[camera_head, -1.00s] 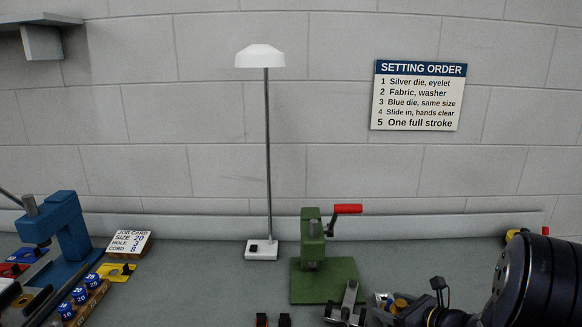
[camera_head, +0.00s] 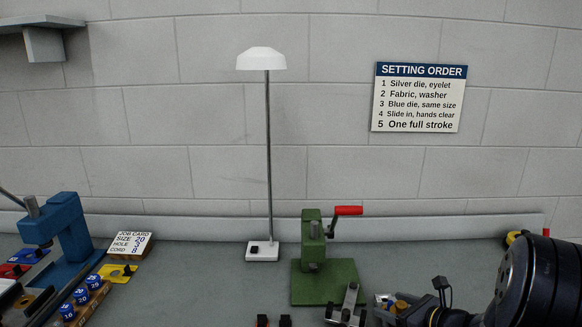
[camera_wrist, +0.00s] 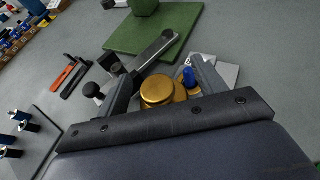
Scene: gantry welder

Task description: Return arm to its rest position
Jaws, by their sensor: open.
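My gripper (camera_wrist: 165,80) is open in the wrist view, with its two grey fingers spread apart at the bottom middle. Gold round pieces (camera_wrist: 157,92) and a small blue-topped piece (camera_wrist: 189,76) show between the fingers; I cannot tell whether they touch them. In the head view my dark arm reaches in from the lower right, low over the bench. The fingertips are hard to make out there.
A green press (camera_head: 312,240) with a red handle stands beside the arm; its green base shows in the wrist view (camera_wrist: 180,30). A metal lever tool (camera_wrist: 145,60) lies close ahead. A lamp (camera_head: 262,251), blue press (camera_head: 60,235) and job card (camera_head: 130,244) stand left.

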